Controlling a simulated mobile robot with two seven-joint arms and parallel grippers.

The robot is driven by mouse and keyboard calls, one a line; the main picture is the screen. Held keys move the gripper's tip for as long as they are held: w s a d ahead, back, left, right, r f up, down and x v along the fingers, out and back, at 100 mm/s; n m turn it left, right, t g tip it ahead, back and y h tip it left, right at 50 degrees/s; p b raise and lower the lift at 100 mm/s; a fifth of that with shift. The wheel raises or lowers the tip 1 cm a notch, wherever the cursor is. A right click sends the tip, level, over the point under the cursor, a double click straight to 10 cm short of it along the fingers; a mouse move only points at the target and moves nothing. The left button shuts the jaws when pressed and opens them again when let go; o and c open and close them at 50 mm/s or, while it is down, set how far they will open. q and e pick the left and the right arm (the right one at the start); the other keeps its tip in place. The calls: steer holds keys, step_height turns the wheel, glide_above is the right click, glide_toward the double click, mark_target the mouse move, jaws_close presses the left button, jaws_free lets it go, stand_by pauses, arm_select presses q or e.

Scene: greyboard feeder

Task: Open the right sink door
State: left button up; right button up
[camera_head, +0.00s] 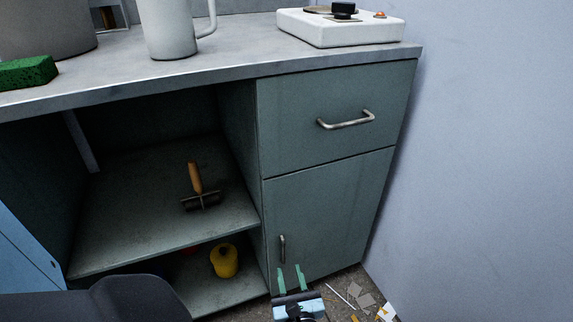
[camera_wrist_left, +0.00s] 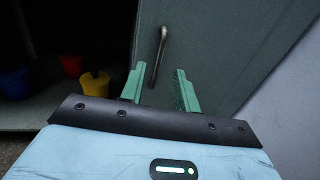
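The lower right cabinet door (camera_head: 335,215) is grey-green and shut, under a drawer. Its vertical metal bar handle (camera_head: 282,248) is near the door's left edge. My left gripper (camera_head: 290,270) is low in front of this door, with its two green fingers apart and pointing at it. In the left wrist view the handle (camera_wrist_left: 159,55) shows tilted, its lower end appearing between the open fingers (camera_wrist_left: 160,75). Nothing is gripped; I cannot tell how far the fingertips are from the handle. My right gripper is not in view.
The drawer (camera_head: 340,115) above is shut. To the left, an open compartment has a shelf (camera_head: 120,215) with a wooden-handled tool (camera_head: 196,185) and a yellow container (camera_head: 224,261) below. A wall (camera_head: 490,150) stands close on the right. Scraps (camera_head: 360,297) lie on the floor.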

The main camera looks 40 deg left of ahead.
mark_target(284, 251)
arm_select(q)
steer(key=b+x, duration=0.1)
steer(key=x, duration=0.4)
steer(key=shift+f, duration=0.1)
steer(key=shift+w+a, duration=0.25)
steer(key=shift+a, duration=0.1)
steer(key=c, duration=0.7)
